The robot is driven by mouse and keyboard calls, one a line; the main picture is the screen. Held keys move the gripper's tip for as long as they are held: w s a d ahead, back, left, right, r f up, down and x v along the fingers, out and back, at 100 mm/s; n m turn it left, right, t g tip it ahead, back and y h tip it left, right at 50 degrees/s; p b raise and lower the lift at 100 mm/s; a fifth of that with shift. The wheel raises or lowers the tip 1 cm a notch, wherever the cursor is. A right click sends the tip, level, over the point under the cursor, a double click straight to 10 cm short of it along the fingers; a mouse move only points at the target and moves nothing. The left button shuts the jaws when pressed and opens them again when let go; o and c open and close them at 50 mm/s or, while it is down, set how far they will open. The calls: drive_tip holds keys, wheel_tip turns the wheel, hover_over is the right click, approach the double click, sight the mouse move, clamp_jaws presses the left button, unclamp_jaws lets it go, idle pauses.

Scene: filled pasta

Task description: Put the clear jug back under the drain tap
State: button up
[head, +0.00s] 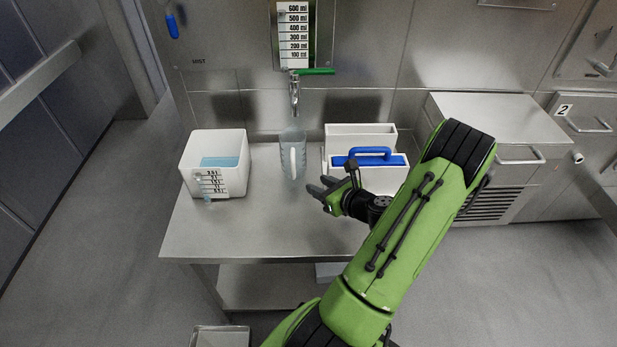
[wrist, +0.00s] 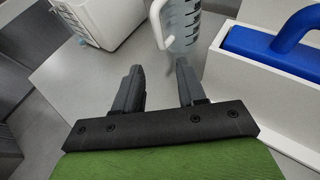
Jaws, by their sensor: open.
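The clear jug (head: 293,158) stands upright on the steel table, below the drain tap (head: 294,92), with its white handle facing me. The tap has a green lever (head: 316,71) and comes out of the wall under a level scale. My gripper (head: 318,188) is open and empty, in front of the jug and slightly to its right. In the wrist view the jug (wrist: 182,28) is just beyond the fingertips of my gripper (wrist: 158,78), and its top is cut off by the frame. The jug and fingers look apart.
A white tub (head: 232,148) with blue liquid and a scale stands left on the table (head: 255,228). White bins (head: 362,130) with a blue-handled tool (head: 368,157) stand close right of the jug. The table front is clear. A steel cabinet (head: 490,115) is at right.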

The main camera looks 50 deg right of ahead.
drive_tip(key=w+a+r+n+g+y, duration=0.3)
drive_tip(key=a+r+n, duration=0.1)
drive_tip(key=a+n, duration=0.7)
drive_tip(key=w+a+r+n+g+y, duration=0.3)
drive_tip(key=a+r+n+g, duration=0.1)
drive_tip(key=a+n, duration=0.75)
drive_tip(key=s+a+r+n+h, duration=0.3)
drive_tip(key=s+a+r+n, duration=0.6)
drive_tip(key=s+n, duration=0.4)
drive_tip(key=r+n, duration=0.1)
drive_tip(key=n, duration=0.2)
drive_tip(key=shift+s+a+r+g, duration=0.25)
drive_tip(key=shift+r+g, duration=0.05)
wheel_tip(320, 180, up, 10)
drive_tip(key=p, duration=0.9)
drive_tip(key=shift+f, duration=0.25)
